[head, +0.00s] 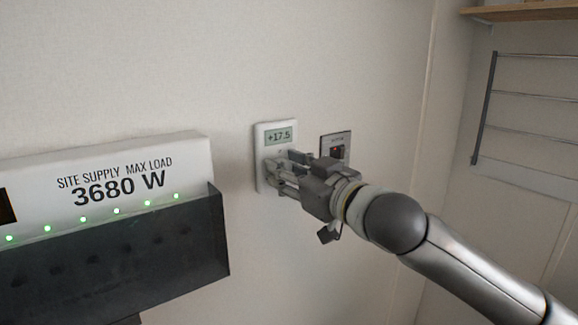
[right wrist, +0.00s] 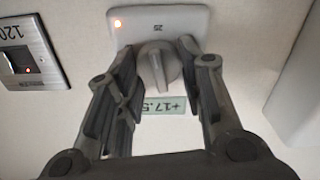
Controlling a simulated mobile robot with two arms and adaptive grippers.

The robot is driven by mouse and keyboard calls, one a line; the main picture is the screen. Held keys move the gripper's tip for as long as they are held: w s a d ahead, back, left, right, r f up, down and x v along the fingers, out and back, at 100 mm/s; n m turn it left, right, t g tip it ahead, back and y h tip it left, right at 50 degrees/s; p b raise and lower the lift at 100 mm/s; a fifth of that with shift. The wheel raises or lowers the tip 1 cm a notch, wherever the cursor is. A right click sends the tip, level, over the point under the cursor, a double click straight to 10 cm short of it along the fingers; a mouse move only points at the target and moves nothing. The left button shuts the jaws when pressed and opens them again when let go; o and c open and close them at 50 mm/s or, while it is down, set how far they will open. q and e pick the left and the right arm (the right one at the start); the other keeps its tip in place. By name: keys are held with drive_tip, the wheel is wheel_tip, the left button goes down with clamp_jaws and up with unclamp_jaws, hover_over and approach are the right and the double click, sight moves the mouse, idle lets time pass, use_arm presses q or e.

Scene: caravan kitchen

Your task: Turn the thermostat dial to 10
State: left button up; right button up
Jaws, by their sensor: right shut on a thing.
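The thermostat (head: 262,140) is a white wall unit in the middle of the head view, and its display (head: 279,136) reads +17.5. In the right wrist view the thermostat (right wrist: 190,22) appears upside down, with a grey round dial (right wrist: 158,66), the mark 25 and a lit orange light above it in that picture. My right gripper (head: 272,172) is at the lower part of the thermostat, covering the dial in the head view. In the right wrist view its fingers (right wrist: 158,62) are closed in on both sides of the dial. My left gripper is not in view.
A switch plate (head: 336,143) is on the wall just right of the thermostat, partly behind my right gripper; it also shows in the wrist view (right wrist: 28,62). A white box marked 3680 W (head: 190,155) with a dark front tray (head: 210,250) projects at the left. A wire rack (head: 485,110) hangs at the right.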

drive_tip(key=shift+f+n+p, duration=0.15)
drive_tip(key=shift+n+p, duration=2.5)
drive_tip(key=shift+n, duration=3)
drive_tip(key=shift+f+n+p, duration=0.15)
drive_tip(key=shift+n+p, duration=2.45)
drive_tip(key=shift+n, duration=3)
drive_tip(key=shift+f+n+p, duration=0.15)
drive_tip(key=shift+n+p, duration=2.5)
drive_tip(key=shift+n, duration=3)
drive_tip(key=o, duration=1)
drive_tip(key=shift+d, duration=0.1)
